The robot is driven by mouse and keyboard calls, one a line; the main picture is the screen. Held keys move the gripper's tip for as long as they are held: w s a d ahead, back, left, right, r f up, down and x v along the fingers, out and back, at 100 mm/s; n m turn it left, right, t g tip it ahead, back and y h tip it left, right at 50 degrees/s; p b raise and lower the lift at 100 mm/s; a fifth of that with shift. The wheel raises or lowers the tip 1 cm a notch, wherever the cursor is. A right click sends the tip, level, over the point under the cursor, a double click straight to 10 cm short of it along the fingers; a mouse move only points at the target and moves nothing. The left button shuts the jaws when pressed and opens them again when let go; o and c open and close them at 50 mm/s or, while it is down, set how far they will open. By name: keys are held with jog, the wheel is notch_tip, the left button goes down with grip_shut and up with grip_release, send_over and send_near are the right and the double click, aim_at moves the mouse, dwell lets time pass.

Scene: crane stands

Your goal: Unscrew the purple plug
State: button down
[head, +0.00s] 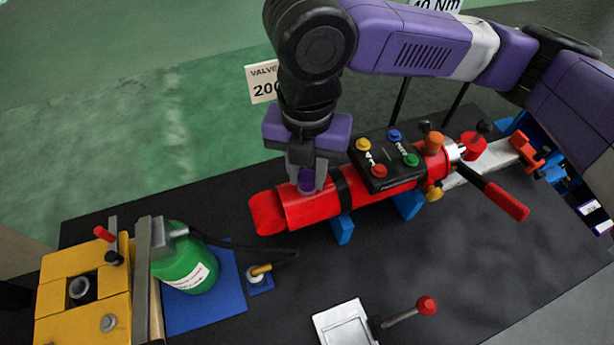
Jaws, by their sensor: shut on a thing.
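The purple plug (306,181) stands on top of the red cylinder (330,205), near its left end. My gripper (306,172) points down from above and is shut on the plug. The fingers cover part of the plug, so its lower edge and thread are hard to see. The plug appears to be still at the cylinder's surface; I cannot tell how far it is turned.
A black button box (388,160) sits on the cylinder right of my gripper. A red-handled lever (505,200) sticks out at right. A green bottle (190,265) and yellow block (85,290) stand at left.

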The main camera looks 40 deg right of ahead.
jog(key=n+b, duration=0.1)
jog(key=n, duration=0.4)
jog(key=shift+r, duration=0.1)
jog(key=shift+n+b, duration=0.3)
jog(key=shift+n, duration=0.4)
jog(key=n, duration=0.3)
jog(key=shift+n+b, duration=0.35)
jog(key=shift+n, duration=0.05)
jog(key=n+b, duration=0.1)
jog(key=n, duration=0.2)
jog(key=shift+n+b, duration=0.3)
jog(key=shift+n, duration=0.7)
